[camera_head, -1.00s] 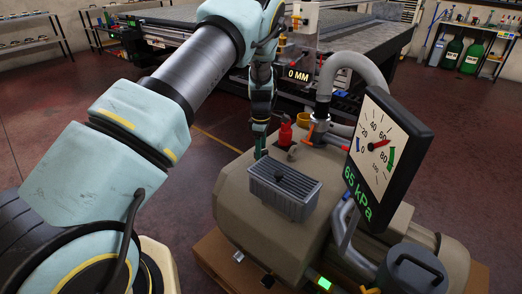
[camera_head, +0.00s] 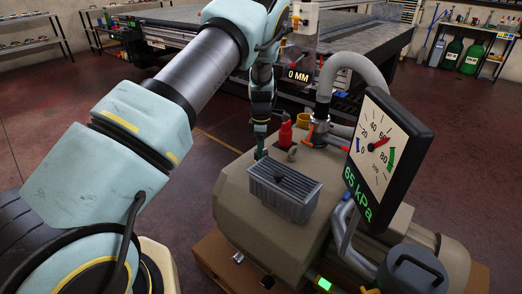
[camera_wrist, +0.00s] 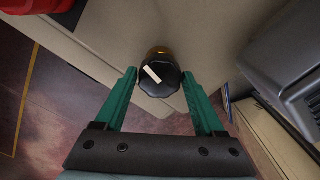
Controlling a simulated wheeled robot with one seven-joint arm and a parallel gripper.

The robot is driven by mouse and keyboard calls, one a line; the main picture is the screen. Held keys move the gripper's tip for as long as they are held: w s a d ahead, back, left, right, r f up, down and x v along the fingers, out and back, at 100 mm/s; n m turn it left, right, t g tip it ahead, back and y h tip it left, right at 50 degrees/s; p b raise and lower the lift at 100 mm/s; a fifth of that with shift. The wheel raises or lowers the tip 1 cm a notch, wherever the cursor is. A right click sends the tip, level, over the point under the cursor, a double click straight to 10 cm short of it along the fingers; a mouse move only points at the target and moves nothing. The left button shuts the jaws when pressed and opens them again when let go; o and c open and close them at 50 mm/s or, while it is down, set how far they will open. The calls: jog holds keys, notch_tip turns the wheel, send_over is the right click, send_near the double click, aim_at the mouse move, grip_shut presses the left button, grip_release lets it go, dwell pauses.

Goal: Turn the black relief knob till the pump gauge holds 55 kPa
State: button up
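The black relief knob (camera_wrist: 160,79) shows in the wrist view as a faceted black cap with a white pointer bar, with some yellow behind it. The bar slants from upper left to lower right. My gripper (camera_wrist: 160,73) is open, with one green finger on each side of the knob and a visible gap on both sides. In the head view my gripper (camera_head: 260,148) is at the far left end of the pump (camera_head: 235,200); I cannot make out the knob there. The pump gauge (camera_head: 378,150) reads 65 kPa in green digits, its red needle between 60 and 80.
A grey ribbed box (camera_head: 285,188) sits on the pump beside my gripper. A red fitting (camera_head: 285,134) and a thick grey hose (camera_head: 350,65) stand behind it. The grid table (camera_head: 390,45) is at the back, with a display reading 0 MM (camera_head: 298,76). Floor to the left is clear.

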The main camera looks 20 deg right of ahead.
jog(key=o, duration=0.3)
jog(key=shift+o, duration=0.2)
notch_tip(320, 180, up, 11)
jog(key=b, duration=0.1)
dwell(0.3)
jog(key=shift+f, duration=0.1)
jog(key=s+a+r+m+p, duration=0.15)
jog(key=a+r, duration=0.25)
jog(key=a, duration=0.6)
jog(key=a+r+m, duration=0.3)
jog(key=a+r, duration=0.2)
jog(key=a, duration=0.5)
jog(key=s+a+r+m+p, duration=0.1)
jog(key=s+a+m, duration=0.3)
jog(key=s+a, duration=0.4)
jog(key=s+a+r+m+t+p, duration=0.1)
jog(key=s+a+r+m, duration=0.3)
jog(key=s+a, duration=0.4)
jog(key=shift+a+m+t, duration=0.3)
jog(key=shift+a+m, duration=0.15)
jog(key=shift+m, duration=0.1)
